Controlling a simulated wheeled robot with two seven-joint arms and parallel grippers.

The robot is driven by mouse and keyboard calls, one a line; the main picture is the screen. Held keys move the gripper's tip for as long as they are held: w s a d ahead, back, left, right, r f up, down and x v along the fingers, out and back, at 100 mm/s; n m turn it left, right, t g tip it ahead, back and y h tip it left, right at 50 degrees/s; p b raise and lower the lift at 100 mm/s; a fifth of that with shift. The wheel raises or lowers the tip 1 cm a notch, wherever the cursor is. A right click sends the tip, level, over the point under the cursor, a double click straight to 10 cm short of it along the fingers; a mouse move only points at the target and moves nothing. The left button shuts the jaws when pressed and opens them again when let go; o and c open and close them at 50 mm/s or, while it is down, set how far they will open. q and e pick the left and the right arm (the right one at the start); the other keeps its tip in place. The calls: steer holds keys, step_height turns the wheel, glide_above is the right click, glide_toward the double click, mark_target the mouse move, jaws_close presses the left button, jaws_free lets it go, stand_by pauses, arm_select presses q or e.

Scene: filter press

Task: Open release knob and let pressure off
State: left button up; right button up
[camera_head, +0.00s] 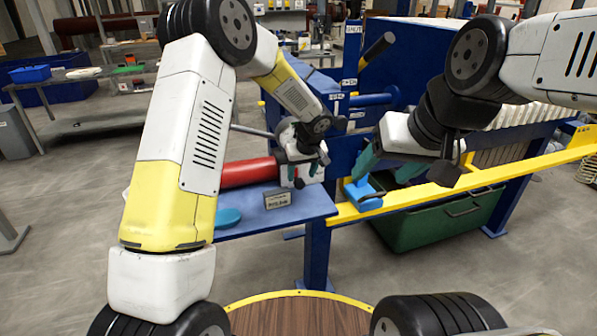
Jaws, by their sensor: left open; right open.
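The blue and yellow filter press (455,196) stands ahead of me. A red cylinder (248,172) lies on its blue side shelf (262,225). My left gripper (309,176) is at the right end of the red cylinder, with its fingers pointing down and apart. My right gripper (388,172) is over the yellow rail, with its teal fingers spread. A blue block-like part (363,194) sits on the rail below the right gripper's left finger; I cannot tell whether they touch. I cannot make out the release knob; my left gripper covers part of the cylinder's end.
A small lettered sign (277,200) and a round teal disc (228,217) are on the shelf. A green bin (440,222) stands under the rail. A black-gripped lever (378,46) rises behind.

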mark_target(300, 180)
arm_select(q)
steer(key=shift+x, duration=2.25)
jaws_close()
